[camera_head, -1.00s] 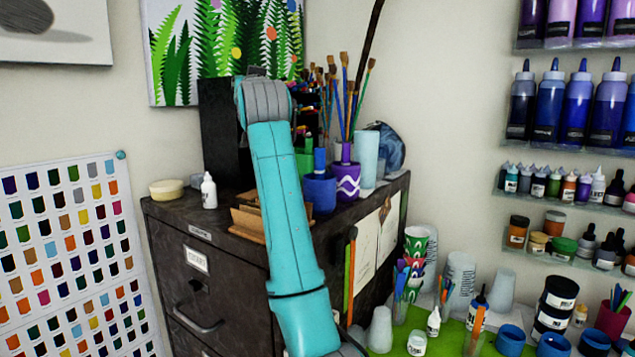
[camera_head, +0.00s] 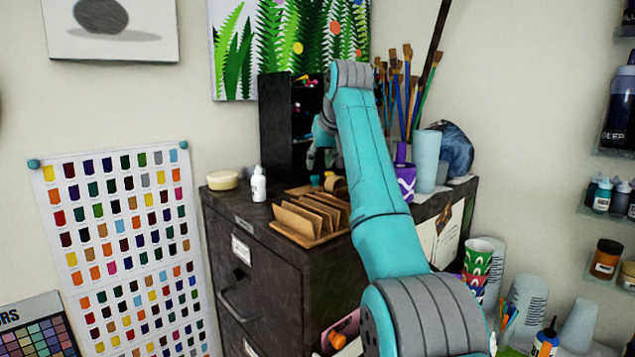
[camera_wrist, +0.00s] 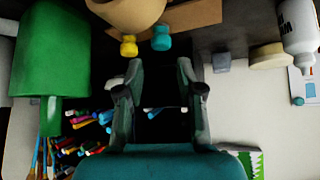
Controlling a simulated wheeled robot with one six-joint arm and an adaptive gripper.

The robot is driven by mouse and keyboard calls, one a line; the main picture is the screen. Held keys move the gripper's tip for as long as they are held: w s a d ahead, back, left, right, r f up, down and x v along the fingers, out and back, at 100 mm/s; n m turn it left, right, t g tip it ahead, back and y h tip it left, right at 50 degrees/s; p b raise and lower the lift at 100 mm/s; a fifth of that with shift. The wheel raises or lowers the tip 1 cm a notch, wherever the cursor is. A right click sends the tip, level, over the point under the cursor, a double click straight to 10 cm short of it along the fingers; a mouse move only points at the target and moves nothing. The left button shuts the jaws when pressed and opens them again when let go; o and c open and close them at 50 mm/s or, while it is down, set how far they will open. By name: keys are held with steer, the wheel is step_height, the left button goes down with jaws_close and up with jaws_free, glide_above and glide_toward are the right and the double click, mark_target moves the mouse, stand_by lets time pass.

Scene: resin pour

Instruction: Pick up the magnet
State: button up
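No thing in view is clearly marked as the magnet. Small knobbed pieces, one teal (camera_wrist: 161,38) and one yellow (camera_wrist: 129,45), stand on the cabinet top in the wrist view; the teal one also shows in the head view (camera_head: 315,180). Round teal knobs hold the colour chart, one at its upper left corner (camera_head: 33,163) and one at its upper right (camera_head: 184,145). A small grey block (camera_wrist: 221,62) sits nearby in the wrist view. My gripper (camera_wrist: 160,76) is open and empty, close to these pieces and before the dark marker rack; my arm mostly hides it in the head view.
A dark cabinet (camera_head: 262,240) carries a wooden organizer (camera_head: 300,222), a white bottle (camera_head: 259,185), a round cream tub (camera_head: 223,180), the black rack (camera_head: 275,125) and a purple brush cup (camera_head: 405,180). A green bottle (camera_wrist: 50,60) is close at the left in the wrist view.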

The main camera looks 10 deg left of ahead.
mark_target(315, 176)
steer(key=shift+s+x, duration=0.2)
steer(key=shift+x, duration=3.05)
steer(key=shift+f, duration=0.15)
steer(key=c, duration=0.6)
